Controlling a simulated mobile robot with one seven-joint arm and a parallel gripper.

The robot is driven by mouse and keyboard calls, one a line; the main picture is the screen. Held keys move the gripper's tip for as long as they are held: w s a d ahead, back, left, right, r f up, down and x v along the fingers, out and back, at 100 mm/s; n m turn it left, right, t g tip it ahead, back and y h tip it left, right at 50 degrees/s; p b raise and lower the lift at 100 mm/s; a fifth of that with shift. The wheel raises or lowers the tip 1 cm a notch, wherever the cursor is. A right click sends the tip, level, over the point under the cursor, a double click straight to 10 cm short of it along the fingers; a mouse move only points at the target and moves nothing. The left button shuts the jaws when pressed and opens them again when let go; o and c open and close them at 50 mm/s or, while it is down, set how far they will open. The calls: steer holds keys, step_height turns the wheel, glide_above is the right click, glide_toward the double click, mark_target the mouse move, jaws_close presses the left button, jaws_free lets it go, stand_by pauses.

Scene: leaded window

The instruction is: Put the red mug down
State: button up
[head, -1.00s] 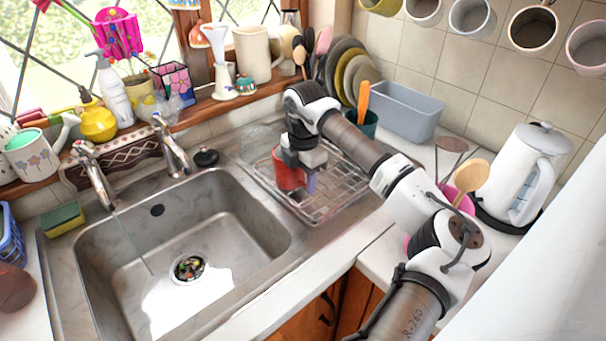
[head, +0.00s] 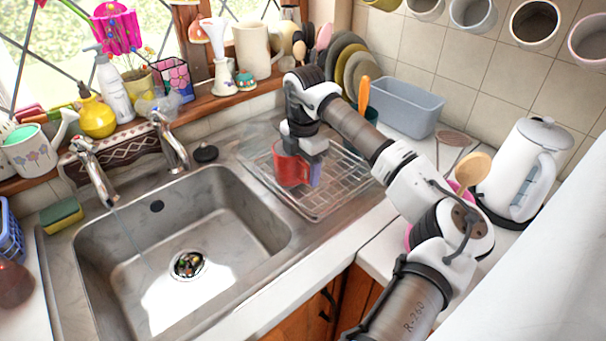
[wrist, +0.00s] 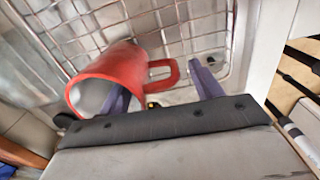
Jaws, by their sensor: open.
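The red mug (head: 290,170) stands at the wire drying rack (head: 337,197) to the right of the sink. In the wrist view the red mug (wrist: 112,75) shows its pale inside and its handle, which reaches to the right between the purple fingers. My gripper (wrist: 168,90) is open, with one finger at the mug's opening and the other finger beyond the handle, apart from it. In the head view my gripper (head: 316,172) is just above and to the right of the mug. The mug's underside is hidden, so its exact contact with the rack is unclear.
The steel sink (head: 120,250) lies to the left, with water running from a tap (head: 95,175). Plates (head: 345,62), a grey-blue tub (head: 398,105) and a utensil pot stand behind the rack. A white kettle (head: 520,170) stands to the right.

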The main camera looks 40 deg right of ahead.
step_height(320, 180, up, 10)
steer(key=b, duration=0.2)
steer(key=shift+b, duration=0.3)
stand_by(1.1)
